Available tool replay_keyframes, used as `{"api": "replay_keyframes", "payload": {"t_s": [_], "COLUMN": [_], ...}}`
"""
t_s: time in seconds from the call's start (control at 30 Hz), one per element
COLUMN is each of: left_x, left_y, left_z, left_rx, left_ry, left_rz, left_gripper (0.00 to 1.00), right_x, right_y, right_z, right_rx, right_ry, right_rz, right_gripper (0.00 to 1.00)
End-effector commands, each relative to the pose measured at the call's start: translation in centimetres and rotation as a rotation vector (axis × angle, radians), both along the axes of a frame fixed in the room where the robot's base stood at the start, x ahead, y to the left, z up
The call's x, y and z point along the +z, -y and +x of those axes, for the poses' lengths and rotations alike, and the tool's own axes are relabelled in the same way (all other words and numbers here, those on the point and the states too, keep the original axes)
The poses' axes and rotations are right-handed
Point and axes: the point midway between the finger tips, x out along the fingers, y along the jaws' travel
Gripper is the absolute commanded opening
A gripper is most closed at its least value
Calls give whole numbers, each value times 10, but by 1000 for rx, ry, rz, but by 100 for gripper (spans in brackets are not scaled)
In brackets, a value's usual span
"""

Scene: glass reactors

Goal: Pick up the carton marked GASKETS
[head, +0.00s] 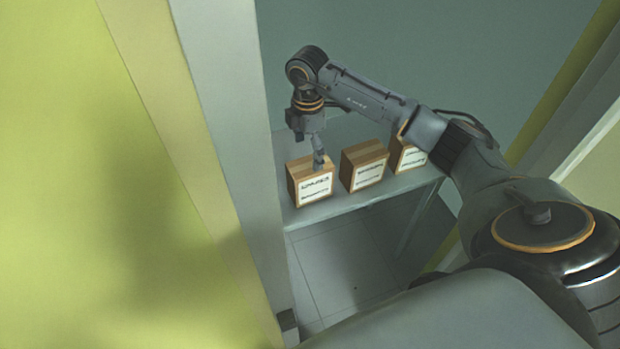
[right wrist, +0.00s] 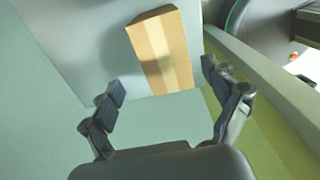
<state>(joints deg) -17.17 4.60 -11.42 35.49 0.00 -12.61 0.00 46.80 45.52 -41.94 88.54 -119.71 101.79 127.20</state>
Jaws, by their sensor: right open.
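Three brown cartons with white labels stand in a row on a grey shelf: a left carton (head: 312,188), a middle carton (head: 364,167) and a right carton (head: 408,155). The label print is too small and blurred for me to tell which one says GASKETS. My right gripper (head: 319,163) points down at the top of the left carton and hides a bit of it. In the right wrist view, my right gripper (right wrist: 163,80) is open, with a carton (right wrist: 163,50) showing beyond and between its spread fingers. Contact cannot be told. My left gripper is out of view.
The shelf (head: 380,201) has a little bare room in front of the cartons. A pale upright post (head: 232,120) stands close on the left, with a yellow-green panel (head: 80,180) beside it. My right arm crosses above the right carton and partly hides it.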

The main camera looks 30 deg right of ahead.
Motion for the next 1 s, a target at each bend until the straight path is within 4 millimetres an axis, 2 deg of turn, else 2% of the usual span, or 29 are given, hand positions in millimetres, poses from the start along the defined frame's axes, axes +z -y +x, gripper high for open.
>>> {"api": "replay_keyframes", "payload": {"t_s": [0.17, 0.43, 0.73, 1.0], "left_x": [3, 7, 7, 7], "left_y": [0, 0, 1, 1], "left_z": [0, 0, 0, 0], "left_rx": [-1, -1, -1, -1], "left_ry": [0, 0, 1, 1], "left_rz": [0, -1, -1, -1], "left_gripper": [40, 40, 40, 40], "right_x": [-14, -51, -56, -56], "right_y": [0, 0, 0, 1], "right_z": [-3, -7, -7, -7], "right_rx": [0, 1, 2, 1], "right_ry": [-2, -1, 0, 0], "right_rz": [-1, 1, 1, 1], "right_gripper": [88, 88, 88, 33]}}
